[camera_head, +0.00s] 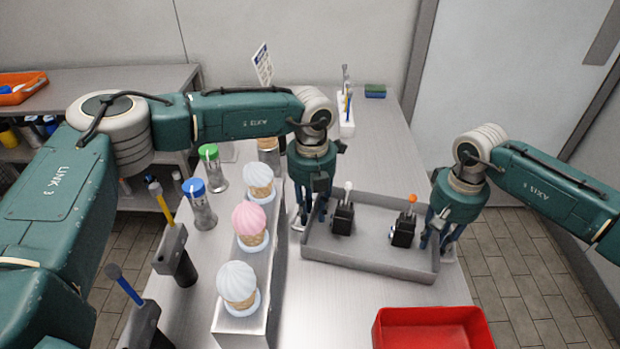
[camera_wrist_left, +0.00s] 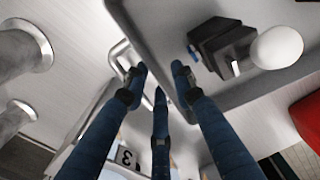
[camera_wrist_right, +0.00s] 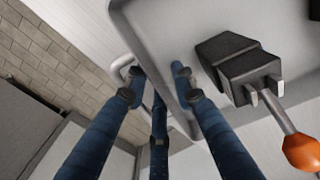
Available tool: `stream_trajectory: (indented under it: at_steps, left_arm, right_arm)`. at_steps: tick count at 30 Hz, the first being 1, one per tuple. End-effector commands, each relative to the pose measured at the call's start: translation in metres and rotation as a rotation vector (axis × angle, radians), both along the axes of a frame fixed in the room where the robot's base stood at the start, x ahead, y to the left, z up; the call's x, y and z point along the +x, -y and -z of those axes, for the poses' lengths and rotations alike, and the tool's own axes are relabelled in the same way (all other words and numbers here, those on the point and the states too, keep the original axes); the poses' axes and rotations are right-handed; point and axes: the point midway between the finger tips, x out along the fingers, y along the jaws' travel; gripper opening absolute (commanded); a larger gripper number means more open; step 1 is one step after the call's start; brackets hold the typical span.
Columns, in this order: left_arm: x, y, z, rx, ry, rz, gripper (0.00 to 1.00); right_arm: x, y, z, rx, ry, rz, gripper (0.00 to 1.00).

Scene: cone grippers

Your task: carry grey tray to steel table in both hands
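The grey tray (camera_head: 370,262) sits flat on the steel table (camera_head: 330,318). Inside it stand two black blocks, one with a white-tipped item (camera_head: 343,212) and one with an orange-tipped item (camera_head: 404,228). My left gripper (camera_head: 304,215) is at the tray's left end, fingers down. My right gripper (camera_head: 438,238) is at the right end, fingers down. In the left wrist view the open fingers (camera_wrist_left: 157,85) straddle the tray's wall by a handle, with a gap between them. The right wrist view shows the same at the other end, fingers (camera_wrist_right: 157,88) apart.
A steel stand with several ice-cream cones (camera_head: 250,225) is close left of the tray. A red bin (camera_head: 432,330) is at the front right. Shakers (camera_head: 202,210) and black holders (camera_head: 176,258) are at the left. A green sponge (camera_head: 375,91) lies at the back.

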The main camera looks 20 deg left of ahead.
Motion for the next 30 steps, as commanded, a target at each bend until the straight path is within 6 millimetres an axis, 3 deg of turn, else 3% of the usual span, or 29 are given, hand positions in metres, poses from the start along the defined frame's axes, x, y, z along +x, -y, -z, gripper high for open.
stream_trajectory:
  at_steps: [9, 15, 23, 30]
  left_arm:
    - [0.001, 0.001, -0.068, -0.003, 0.005, 0.001, 0.25]
    - [0.001, 0.001, -0.099, -0.003, 0.003, 0.001, 0.25]
    - [0.0, 0.0, -0.11, -0.001, 0.0, 0.001, 0.25]
    - [0.0, 0.0, -0.11, -0.002, 0.0, 0.001, 0.25]
  right_arm:
    - [0.0, 0.001, 0.0, -0.002, -0.001, 0.002, 0.25]
    - [0.0, 0.002, 0.001, -0.004, -0.001, 0.003, 0.25]
    - [0.001, 0.003, -0.011, -0.004, 0.001, 0.004, 0.25]
    - [0.002, 0.002, -0.059, -0.003, 0.004, 0.003, 0.25]
